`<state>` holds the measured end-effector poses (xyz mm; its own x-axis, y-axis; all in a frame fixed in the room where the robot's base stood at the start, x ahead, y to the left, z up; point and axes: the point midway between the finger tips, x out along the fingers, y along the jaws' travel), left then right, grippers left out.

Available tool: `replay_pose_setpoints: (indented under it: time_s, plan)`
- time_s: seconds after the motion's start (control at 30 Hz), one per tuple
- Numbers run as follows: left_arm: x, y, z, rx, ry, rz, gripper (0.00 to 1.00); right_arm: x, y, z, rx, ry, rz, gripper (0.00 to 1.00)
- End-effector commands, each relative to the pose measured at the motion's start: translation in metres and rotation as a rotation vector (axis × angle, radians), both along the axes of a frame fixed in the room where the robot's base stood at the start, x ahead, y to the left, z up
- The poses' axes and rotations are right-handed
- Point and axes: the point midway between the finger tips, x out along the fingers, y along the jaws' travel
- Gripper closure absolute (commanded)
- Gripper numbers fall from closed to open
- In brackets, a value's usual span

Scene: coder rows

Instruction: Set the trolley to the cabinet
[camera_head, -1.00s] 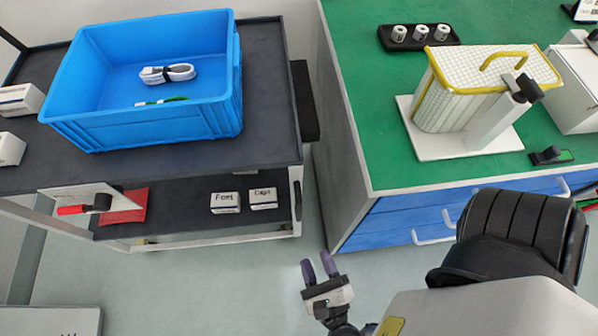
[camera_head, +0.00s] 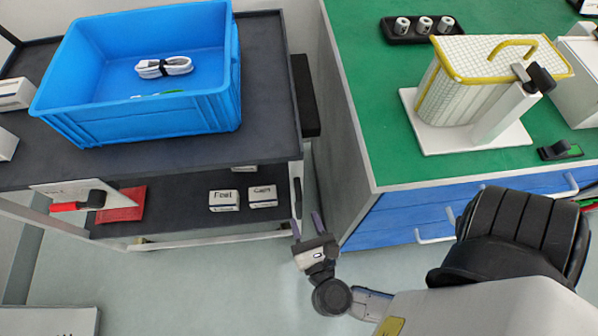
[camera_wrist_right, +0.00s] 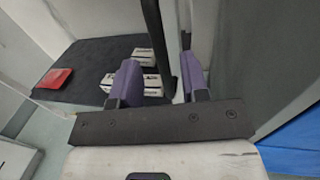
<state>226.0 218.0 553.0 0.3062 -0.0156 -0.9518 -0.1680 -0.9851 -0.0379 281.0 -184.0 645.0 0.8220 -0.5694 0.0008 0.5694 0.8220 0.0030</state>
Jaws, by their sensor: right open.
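The trolley (camera_head: 268,70) stands at the left, with a dark top deck and a dark lower shelf. The cabinet (camera_head: 385,165) stands to its right, with a green top and blue drawers; a narrow gap separates them. My right gripper (camera_head: 308,228) is open, close to the trolley's front right corner. In the right wrist view its purple fingers (camera_wrist_right: 162,82) stand apart. A dark upright bar (camera_wrist_right: 155,40) of the trolley shows between them in the picture; I cannot tell whether it is inside the jaws. My left gripper is not in view.
A blue crate (camera_head: 150,122) with a coiled cable (camera_head: 165,66) sits on the trolley. The lower shelf carries white boxes (camera_head: 223,200) and a red packet (camera_head: 122,205). A basket (camera_head: 465,90) and black tray (camera_head: 385,29) sit on the cabinet.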

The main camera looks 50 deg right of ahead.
Motion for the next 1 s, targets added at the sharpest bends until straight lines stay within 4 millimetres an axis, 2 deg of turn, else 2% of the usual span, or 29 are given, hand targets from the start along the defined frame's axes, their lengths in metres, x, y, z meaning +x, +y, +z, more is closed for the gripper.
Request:
replay_pose_setpoints:
  time_s: [0.1,0.3,0.8,1.0]
  plan:
    - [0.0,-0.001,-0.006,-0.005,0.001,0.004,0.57,0.016,-0.011,-0.001,-0.001,-0.003,-0.001,0.59]
    - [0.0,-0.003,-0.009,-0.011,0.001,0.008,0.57,0.033,-0.023,0.0,-0.001,-0.002,0.0,0.59]
    - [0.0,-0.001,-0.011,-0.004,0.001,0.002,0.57,0.041,-0.028,0.0,-0.001,0.001,0.0,0.59]
    - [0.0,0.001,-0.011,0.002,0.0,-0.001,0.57,0.041,-0.028,0.0,-0.001,0.001,0.0,0.77]
